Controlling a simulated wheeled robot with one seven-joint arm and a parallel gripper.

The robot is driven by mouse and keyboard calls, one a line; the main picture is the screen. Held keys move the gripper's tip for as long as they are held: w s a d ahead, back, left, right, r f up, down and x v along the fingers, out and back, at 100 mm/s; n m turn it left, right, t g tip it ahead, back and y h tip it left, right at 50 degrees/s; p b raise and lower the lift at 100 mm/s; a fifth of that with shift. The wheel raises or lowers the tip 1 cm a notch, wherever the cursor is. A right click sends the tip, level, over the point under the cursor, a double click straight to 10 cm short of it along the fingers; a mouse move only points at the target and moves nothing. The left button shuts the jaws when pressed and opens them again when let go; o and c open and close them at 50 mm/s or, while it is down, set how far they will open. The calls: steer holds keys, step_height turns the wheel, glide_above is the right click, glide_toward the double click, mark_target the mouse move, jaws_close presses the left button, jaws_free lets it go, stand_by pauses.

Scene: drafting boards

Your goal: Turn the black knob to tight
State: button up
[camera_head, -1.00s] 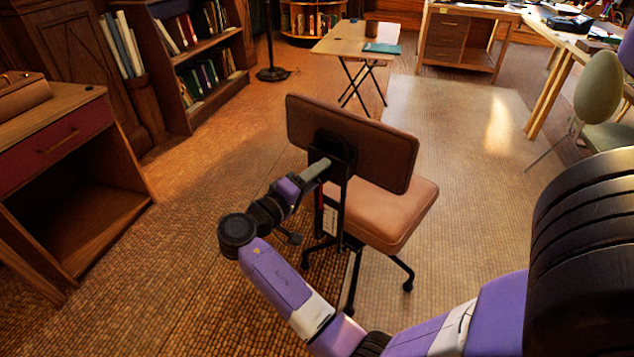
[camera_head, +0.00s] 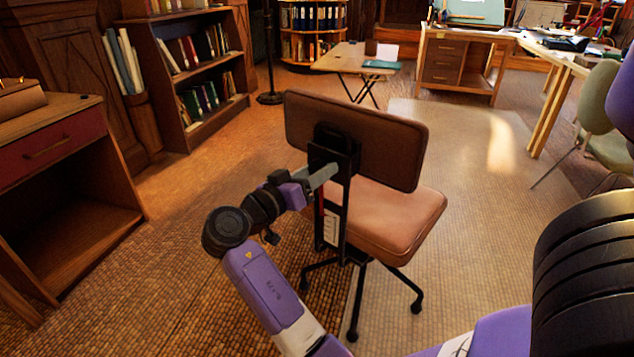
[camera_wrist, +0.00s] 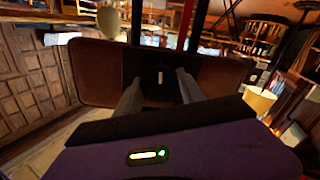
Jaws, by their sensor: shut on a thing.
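The black knob (camera_wrist: 158,76) is on the black bracket behind the chair's brown backrest. It is a dark round shape with a pale mark that points up and down in the wrist view. My gripper (camera_wrist: 160,84) has a grey finger on each side of the knob and is shut on it. In the head view my gripper (camera_head: 330,172) reaches the bracket from the left, and it hides the knob there. The office chair (camera_head: 352,125) stands upright with its back toward me. I cannot read any tight marking.
A wooden desk (camera_head: 60,150) stands at the left and a bookcase (camera_head: 190,70) behind it. A small folding table (camera_head: 345,62) is beyond the chair. A green chair (camera_head: 598,110) is at the right. Floor is open on both sides of the office chair.

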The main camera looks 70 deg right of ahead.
steer(key=shift+m+b, duration=0.5)
steer(key=shift+m, duration=0.1)
steer(key=o, duration=1.4)
steer(key=shift+c, duration=0.2)
steer(key=p+v, duration=0.1)
steer(key=v, duration=0.7)
steer(key=shift+d, duration=0.1)
